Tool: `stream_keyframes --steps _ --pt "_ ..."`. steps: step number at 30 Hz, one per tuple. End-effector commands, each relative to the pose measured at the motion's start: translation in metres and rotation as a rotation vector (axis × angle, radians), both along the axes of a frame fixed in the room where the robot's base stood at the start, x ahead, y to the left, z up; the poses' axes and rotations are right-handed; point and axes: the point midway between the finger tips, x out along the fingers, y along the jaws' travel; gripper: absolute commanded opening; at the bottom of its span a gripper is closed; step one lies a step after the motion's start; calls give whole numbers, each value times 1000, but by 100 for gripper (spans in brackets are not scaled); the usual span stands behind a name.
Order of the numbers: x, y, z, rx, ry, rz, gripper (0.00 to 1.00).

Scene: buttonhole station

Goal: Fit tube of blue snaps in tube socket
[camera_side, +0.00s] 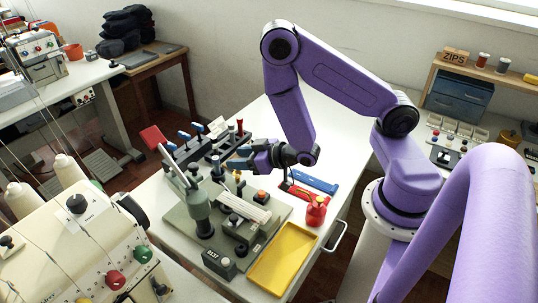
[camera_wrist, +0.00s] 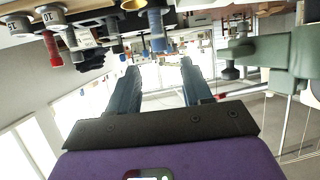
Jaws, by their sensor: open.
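My gripper (camera_side: 238,158) points left, level above the grey station (camera_side: 190,212) in the side view. In the wrist view its two blue-grey fingers (camera_wrist: 159,70) stand apart with nothing held between them. Straight beyond the fingertips is a blue upright piece with a flared brass mouth (camera_wrist: 158,43), apart from the fingers. I cannot tell whether this is the tube of blue snaps or the tube socket. Small blue pieces (camera_side: 184,136) stand on the rack at the back left of the station. No tube can be clearly told from its socket at this size.
A yellow tray (camera_side: 283,258) lies at the front, with a red can (camera_side: 316,211) beside it. A blue tray (camera_side: 314,181) lies right of my gripper. A green-grey post (camera_side: 201,212) rises at the station's left. The white table is bare behind my arm.

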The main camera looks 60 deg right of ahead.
Motion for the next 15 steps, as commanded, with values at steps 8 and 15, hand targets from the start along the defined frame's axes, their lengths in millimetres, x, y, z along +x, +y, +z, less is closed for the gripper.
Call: stream_keyframes --steps 8,15 --pt "-6 31 5 15 116 70 50" --pt "-40 82 19 -16 351 240 50"
